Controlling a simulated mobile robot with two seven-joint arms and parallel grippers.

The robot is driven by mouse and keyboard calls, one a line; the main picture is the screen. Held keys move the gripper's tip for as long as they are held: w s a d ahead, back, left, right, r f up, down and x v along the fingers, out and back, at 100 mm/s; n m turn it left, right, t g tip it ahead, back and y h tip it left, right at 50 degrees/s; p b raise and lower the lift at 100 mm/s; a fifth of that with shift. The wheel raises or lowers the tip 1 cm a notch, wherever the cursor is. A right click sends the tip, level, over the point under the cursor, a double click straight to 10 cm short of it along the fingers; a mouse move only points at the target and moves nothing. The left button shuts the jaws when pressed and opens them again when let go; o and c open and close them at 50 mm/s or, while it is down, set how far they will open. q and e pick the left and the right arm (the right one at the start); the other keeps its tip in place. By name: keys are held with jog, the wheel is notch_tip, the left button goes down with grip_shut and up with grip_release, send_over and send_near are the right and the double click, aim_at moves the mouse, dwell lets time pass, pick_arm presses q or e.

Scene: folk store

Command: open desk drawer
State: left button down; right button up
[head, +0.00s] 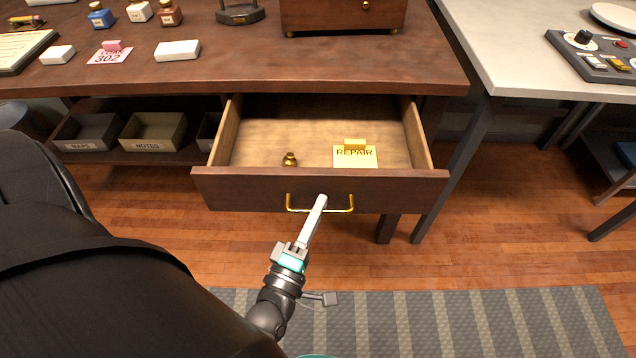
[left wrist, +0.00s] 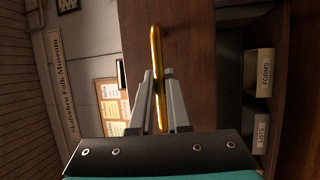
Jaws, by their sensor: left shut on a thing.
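The desk drawer (head: 237,190) stands pulled out from under the brown desk (head: 330,62), its light wooden inside showing. A brass handle (head: 342,209) runs along its front. My left gripper (head: 321,203) is shut on this handle near its middle. In the left wrist view the gold handle bar (left wrist: 155,60) passes between the two grey fingers (left wrist: 158,88). Inside the drawer lie a small brass object (head: 290,160) and a yellow card marked REPAIR (head: 356,160) with a yellow block on it. My right gripper is not in view.
Ink bottles (head: 101,15), white blocks and a wooden box (head: 343,14) stand on the desk. Open bins (head: 153,132) sit on a shelf below it at left. A pale table (head: 520,55) stands at right. A striped rug (head: 450,322) lies on the floor in front.

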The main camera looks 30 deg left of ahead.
pick_arm(q)
jog(key=shift+s+d, duration=0.1)
jog(key=shift+s, duration=0.1)
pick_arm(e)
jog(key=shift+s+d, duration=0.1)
pick_arm(q)
jog(key=c, duration=1.2)
grip_release()
jog(key=shift+o, duration=0.2)
jog(key=shift+s, duration=0.1)
jog(key=v, duration=1.5)
jog(key=shift+p, duration=0.3)
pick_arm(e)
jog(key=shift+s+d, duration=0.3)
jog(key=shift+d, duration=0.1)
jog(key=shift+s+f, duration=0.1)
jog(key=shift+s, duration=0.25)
